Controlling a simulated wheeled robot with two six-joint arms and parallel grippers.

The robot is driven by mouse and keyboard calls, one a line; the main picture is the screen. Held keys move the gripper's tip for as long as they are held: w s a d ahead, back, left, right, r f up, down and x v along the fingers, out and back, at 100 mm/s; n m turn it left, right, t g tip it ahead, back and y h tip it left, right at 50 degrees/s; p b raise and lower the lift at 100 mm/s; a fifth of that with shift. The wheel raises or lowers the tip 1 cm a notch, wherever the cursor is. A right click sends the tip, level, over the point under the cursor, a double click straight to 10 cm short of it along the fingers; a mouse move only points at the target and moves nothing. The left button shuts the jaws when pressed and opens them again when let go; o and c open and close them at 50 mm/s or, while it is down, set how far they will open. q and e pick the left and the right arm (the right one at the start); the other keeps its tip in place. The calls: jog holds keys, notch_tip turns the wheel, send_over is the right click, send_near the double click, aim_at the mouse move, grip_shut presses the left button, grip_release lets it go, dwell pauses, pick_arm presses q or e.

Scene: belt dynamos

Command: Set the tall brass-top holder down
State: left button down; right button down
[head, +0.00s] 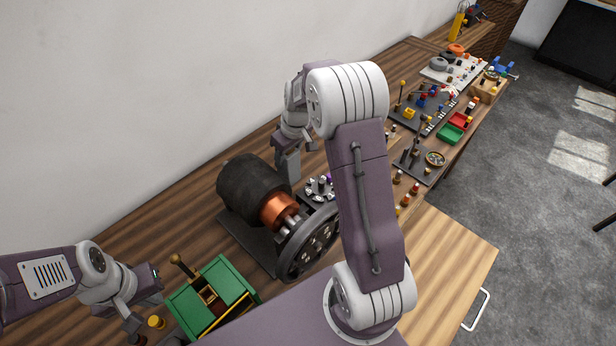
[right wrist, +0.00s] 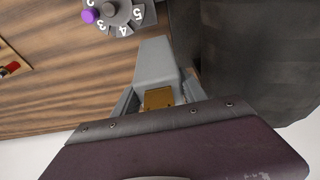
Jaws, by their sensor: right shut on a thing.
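My right gripper (head: 288,165) points down behind the black cylinder of a dynamo, close to it and above the wooden bench. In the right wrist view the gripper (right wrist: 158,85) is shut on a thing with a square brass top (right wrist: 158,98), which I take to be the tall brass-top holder. The rest of the holder is hidden by the grey fingers, and I cannot tell whether its base touches the bench. My left gripper (head: 150,283) hangs at the lower left, beside a green box. Whether its jaws are open is unclear.
The dynamo (head: 250,185) has a copper winding and a dark wheel (head: 310,243). A numbered dial with a purple knob (right wrist: 90,15) lies near the right gripper. The green box (head: 205,300) stands at the front left. Several small parts and trays crowd the bench's far right.

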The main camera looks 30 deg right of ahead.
aim_at(290, 176)
jog(key=f, duration=0.4)
jog(key=shift+s+f+p, duration=0.2)
jog(key=shift+f+p, duration=0.1)
jog(key=shift+f, duration=0.1)
jog(key=shift+w+f, duration=0.2)
jog(key=shift+f, duration=0.3)
notch_tip(290, 176, down, 3)
jog(key=shift+s+r, duration=0.15)
jog(key=shift+r, duration=0.05)
jog(key=shift+d+f, duration=0.1)
jog(key=shift+f, duration=0.2)
jog(key=shift+f, duration=0.1)
jog(key=c, duration=0.6)
grip_release()
